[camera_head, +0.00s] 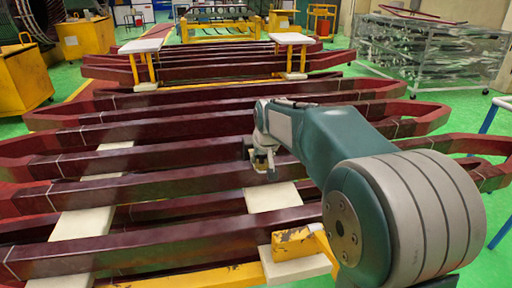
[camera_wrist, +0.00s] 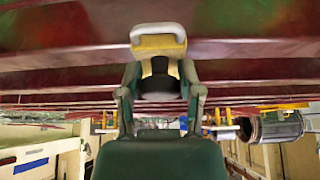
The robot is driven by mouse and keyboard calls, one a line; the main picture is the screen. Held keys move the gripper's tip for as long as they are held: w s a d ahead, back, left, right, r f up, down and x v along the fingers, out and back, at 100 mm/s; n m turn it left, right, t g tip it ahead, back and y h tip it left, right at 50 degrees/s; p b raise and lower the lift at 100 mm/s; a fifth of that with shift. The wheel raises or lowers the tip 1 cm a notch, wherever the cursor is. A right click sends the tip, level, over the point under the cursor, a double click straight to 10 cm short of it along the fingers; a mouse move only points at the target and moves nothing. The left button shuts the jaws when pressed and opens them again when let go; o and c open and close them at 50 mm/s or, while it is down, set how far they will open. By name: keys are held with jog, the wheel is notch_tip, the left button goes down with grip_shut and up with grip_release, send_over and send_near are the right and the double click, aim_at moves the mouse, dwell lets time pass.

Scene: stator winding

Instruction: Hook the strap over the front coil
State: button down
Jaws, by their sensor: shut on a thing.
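The strap (camera_wrist: 158,42) shows in the wrist view as a yellow block with a pale loop at its far end and a black part nearer me. My gripper (camera_wrist: 160,80) is shut on it, one finger on each side. In the head view my gripper (camera_head: 261,158) is near the picture's middle, over the coil bars, with the strap small and partly hidden. The front coil (camera_head: 170,243) is the nearest dark red bar, lying across the lower part of the head view. My gripper is beyond it. I cannot tell whether the strap touches a bar.
Several more dark red coils (camera_head: 130,190) lie in parallel rows behind, on pale support boards (camera_head: 85,222). A yellow bracket (camera_head: 298,243) stands at the front coil's right end. A wire-mesh cage (camera_head: 430,55) is at back right. Green floor (camera_head: 478,95) shows at the right.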

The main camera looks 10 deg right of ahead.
jog(key=s, duration=1.3)
jog(key=shift+s+f, duration=0.15)
jog(key=shift+s, duration=0.05)
dwell(0.9)
jog(key=shift+s, duration=3.2)
grip_release()
jog(key=shift+r, duration=0.25)
notch_tip(320, 180, up, 7)
jog(key=shift+f, duration=0.15)
